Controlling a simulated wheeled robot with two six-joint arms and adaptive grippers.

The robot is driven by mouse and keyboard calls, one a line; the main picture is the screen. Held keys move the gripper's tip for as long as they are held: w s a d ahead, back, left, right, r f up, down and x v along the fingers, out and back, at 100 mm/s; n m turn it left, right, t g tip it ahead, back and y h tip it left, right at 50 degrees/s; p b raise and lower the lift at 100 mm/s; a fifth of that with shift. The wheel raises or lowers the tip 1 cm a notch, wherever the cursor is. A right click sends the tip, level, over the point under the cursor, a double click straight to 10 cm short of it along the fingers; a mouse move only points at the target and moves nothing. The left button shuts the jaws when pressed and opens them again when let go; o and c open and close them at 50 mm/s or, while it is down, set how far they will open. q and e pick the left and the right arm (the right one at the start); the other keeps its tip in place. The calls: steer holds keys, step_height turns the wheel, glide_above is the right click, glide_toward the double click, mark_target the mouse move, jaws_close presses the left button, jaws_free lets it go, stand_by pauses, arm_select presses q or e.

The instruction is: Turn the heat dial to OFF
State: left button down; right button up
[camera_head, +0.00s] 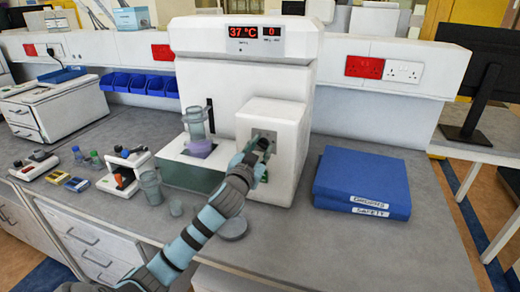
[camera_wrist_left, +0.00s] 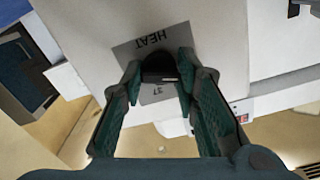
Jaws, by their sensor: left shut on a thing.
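The white lab machine (camera_head: 245,70) stands at the back of the bench, its red display reading 37 °C and 0. The dark heat dial (camera_wrist_left: 160,68) sits on a grey plate marked HEAT (camera_wrist_left: 150,42), which appears upside down in the left wrist view. A number on the plate's other side is partly hidden. In the head view the plate (camera_head: 270,136) is on the front of the machine's right block. My left gripper (camera_head: 258,155) reaches this block; in the left wrist view its fingers (camera_wrist_left: 160,82) are closed around the dial's sides. The dial's pointer setting cannot be told.
A beaker with purple liquid (camera_head: 199,146) stands in the machine's left bay. Blue binders (camera_head: 362,182) lie to the right. Empty cups (camera_head: 151,187), a round lid (camera_head: 233,228) and small racks (camera_head: 124,170) are on the left and front bench. The right front bench is clear.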

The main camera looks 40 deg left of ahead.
arm_select(q)
steer(key=shift+f+n, duration=0.1)
steer(key=shift+n, duration=0.3)
steer(key=c, duration=1.2)
jaws_free()
steer(key=shift+c, duration=0.2)
steer(key=v, duration=1.2)
